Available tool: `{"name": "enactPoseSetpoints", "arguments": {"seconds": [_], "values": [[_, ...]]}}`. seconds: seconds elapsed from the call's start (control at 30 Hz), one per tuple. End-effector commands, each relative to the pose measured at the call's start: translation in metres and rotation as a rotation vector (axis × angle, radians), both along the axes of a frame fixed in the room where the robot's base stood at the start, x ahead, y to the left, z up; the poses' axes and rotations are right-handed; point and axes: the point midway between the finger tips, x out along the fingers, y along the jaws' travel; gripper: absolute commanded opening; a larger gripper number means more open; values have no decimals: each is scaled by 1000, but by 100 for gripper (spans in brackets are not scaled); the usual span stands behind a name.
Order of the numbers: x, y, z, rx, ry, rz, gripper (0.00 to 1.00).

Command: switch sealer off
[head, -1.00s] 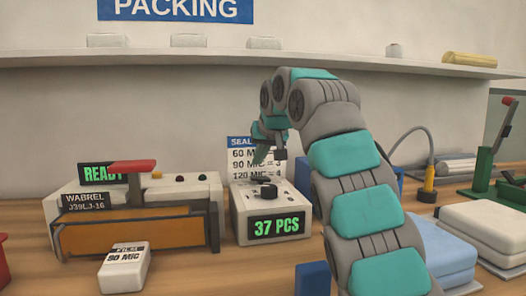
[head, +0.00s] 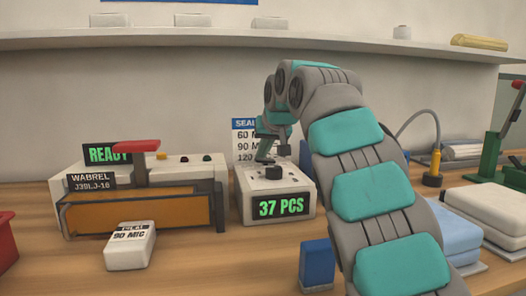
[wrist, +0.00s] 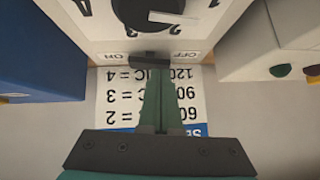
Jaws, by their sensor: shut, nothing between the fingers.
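The sealer (head: 140,210) stands at the left, with a red-topped handle, an orange front and a lit green READY display (head: 108,154). Right of it is a white control box (head: 245,200) with a 37 PCS display and a black knob. In the wrist view the box (wrist: 95,35) carries the black knob (wrist: 150,12) and a small black switch (wrist: 150,60) between ON and OFF labels. My gripper (wrist: 157,78) is shut and empty, its tips close to or at this switch; contact is unclear. In the head view my gripper (head: 270,152) is over the box's back part.
A blue block (head: 317,262) stands front right of the box. A white film block (head: 131,246) marked 90 MIC lies before the sealer. Folded blue and white pads (head: 490,220) are at the right. A settings chart (wrist: 110,105) is on the wall behind.

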Motion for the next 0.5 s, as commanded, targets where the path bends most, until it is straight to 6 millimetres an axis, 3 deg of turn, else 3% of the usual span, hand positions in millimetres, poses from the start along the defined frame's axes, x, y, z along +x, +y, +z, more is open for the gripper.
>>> {"name": "enactPoseSetpoints", "arguments": {"seconds": [0.13,0.5], "values": [[-2,6,-8,-82,-25,3,0],[0,1,-7,-71,-18,0,0]]}}
